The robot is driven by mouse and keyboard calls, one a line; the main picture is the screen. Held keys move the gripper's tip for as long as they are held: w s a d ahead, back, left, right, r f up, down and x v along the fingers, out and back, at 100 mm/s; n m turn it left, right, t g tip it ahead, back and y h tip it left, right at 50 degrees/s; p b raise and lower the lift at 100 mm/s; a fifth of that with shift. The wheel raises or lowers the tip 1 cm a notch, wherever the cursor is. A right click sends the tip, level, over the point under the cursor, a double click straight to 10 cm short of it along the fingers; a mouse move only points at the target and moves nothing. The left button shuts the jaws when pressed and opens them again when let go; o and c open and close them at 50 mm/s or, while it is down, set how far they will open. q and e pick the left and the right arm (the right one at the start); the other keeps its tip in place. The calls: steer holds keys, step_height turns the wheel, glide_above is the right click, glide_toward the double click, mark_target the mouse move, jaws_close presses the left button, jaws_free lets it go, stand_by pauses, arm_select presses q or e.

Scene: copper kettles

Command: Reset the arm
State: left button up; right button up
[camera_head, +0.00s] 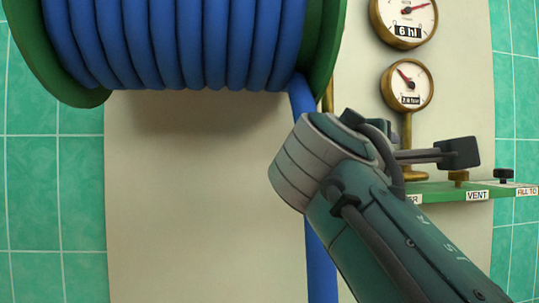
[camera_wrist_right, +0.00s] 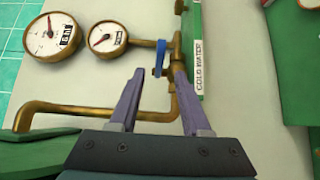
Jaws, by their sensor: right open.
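My right arm comes in from the lower right in the head view, and its wrist hides its gripper there. In the right wrist view my right gripper (camera_wrist_right: 159,75) is open, with its two purple-grey fingers apart. A blue valve handle (camera_wrist_right: 160,58) on brass pipework shows between and just beyond the fingertips. I cannot tell how far it is from them, and I see no contact. My left gripper is in neither view.
A green reel of blue hose (camera_head: 185,45) hangs at the upper left. Brass gauges (camera_head: 407,85) are on the pale panel (camera_head: 200,200). A green labelled strip (camera_head: 440,192) lies behind my arm. A brass pipe (camera_wrist_right: 90,109) runs below the gauges in the wrist view.

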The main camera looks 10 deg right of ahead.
stand_by(0.3)
steer(key=s+d+f+m+g+y+p, duration=0.25)
steer(key=s+p, duration=0.35)
steer(key=p, duration=0.3)
steer(key=s+d+f+m+g+y+p, duration=0.1)
steer(key=s+f+m+g+y+p, duration=0.15)
steer(key=s+p, duration=0.55)
steer(key=s+a+r+m+g+y+p, duration=0.1)
steer(key=s+a+r+g+y+p, duration=0.25)
steer(key=s+p, duration=0.6)
steer(key=s+a+r+m+g+y+p, duration=0.1)
steer(key=s+a+r+y+p, duration=0.1)
steer(key=s+r+y+p, duration=0.5)
step_height(320, 180, up, 35)
steer(key=s+h+p, duration=0.1)
steer(key=h+p, duration=0.2)
steer(key=p, duration=3.3)
steer(key=shift+s, duration=0.35)
steer(key=shift+a, duration=0.1)
